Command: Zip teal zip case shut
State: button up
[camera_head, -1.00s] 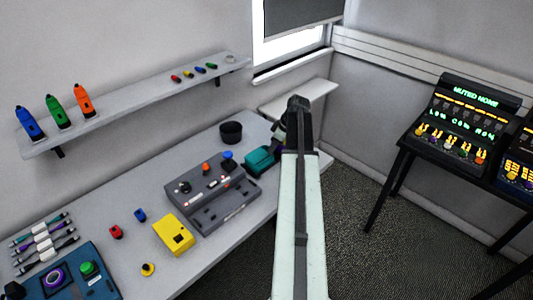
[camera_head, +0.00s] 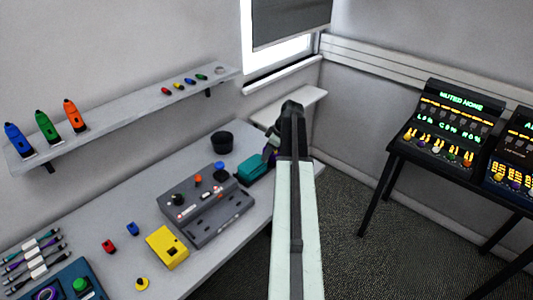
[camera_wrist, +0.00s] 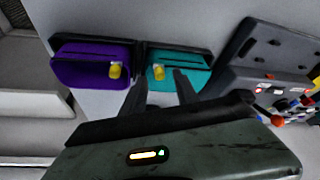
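The teal zip case (camera_wrist: 178,62) lies on the bench in the wrist view, with a yellow zip pull (camera_wrist: 158,72) on its near side. It also shows in the head view (camera_head: 251,168), beside my arm. My gripper (camera_wrist: 161,84) is open, its two dark fingers apart and pointing at the teal case. The yellow pull appears between the fingertips, but I cannot tell whether they touch it. In the head view my arm hides much of the gripper. How far the zip is closed cannot be made out.
A purple case (camera_wrist: 90,68) with its own yellow pull lies left of the teal one in the wrist view. A grey control box (camera_head: 206,205), a black round pot (camera_head: 222,142) and a yellow box (camera_head: 167,247) stand on the bench. Dark carpet lies right of it.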

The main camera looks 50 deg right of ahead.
jog(key=a+p+v, duration=0.1)
jog(key=p+v, duration=0.4)
jog(key=v, duration=0.1)
jog(key=shift+d+r, duration=0.15)
jog(key=shift+d, duration=0.35)
jog(key=shift+s, duration=0.15)
